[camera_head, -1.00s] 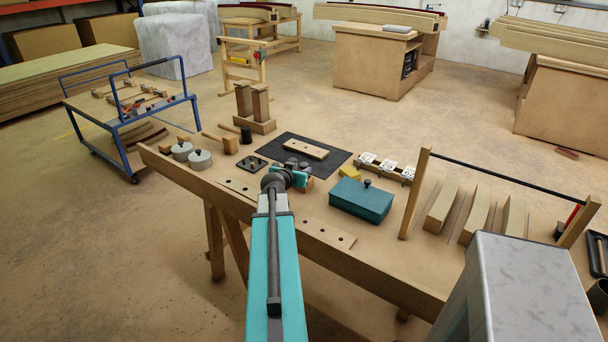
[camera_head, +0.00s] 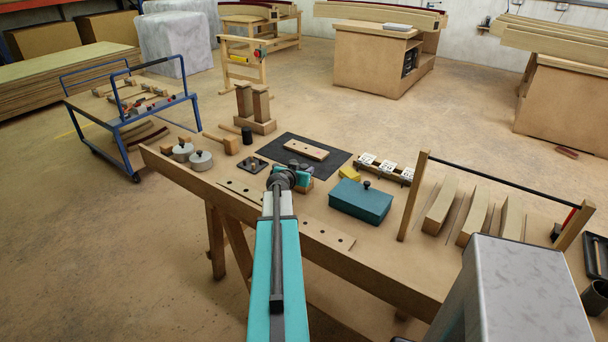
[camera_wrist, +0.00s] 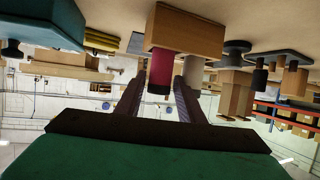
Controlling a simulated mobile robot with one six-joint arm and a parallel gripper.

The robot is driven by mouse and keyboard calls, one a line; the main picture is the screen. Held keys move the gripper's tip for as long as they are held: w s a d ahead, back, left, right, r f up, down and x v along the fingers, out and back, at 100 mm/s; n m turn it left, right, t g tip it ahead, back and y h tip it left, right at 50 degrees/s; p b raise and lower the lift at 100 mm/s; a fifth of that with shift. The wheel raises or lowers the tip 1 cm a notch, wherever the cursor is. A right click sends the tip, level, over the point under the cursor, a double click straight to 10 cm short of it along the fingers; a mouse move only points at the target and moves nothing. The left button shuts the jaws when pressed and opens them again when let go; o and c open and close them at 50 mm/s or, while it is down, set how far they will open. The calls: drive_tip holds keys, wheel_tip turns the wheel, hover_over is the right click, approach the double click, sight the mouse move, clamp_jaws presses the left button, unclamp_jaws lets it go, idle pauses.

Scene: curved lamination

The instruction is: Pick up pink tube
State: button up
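The pink tube (camera_wrist: 161,70) shows in the wrist view, which is upside down. It stands in a small wooden block (camera_wrist: 186,30) beside a whitish tube (camera_wrist: 192,72). My gripper (camera_wrist: 159,86) is open, with one finger on each side of the pink tube's free end in the picture. Gaps show beside the tube, and I see no clear contact. The right finger partly overlaps the whitish tube. In the head view, my gripper (camera_head: 301,177) is over the bench by the block, and my arm hides the pink tube.
A black mat (camera_head: 279,148) carries a drilled wooden piece (camera_head: 305,149). Wooden posts with a black bar (camera_head: 494,182) stand at right.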

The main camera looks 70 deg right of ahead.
drive_tip(key=shift+d+f, duration=0.25)
drive_tip(key=shift+d, duration=0.25)
drive_tip(key=c, duration=0.8)
drive_tip(key=shift+c, duration=0.2)
drive_tip(key=shift+r, duration=0.15)
drive_tip(key=shift+r+b, duration=0.85)
drive_tip(key=shift+r, duration=4.05)
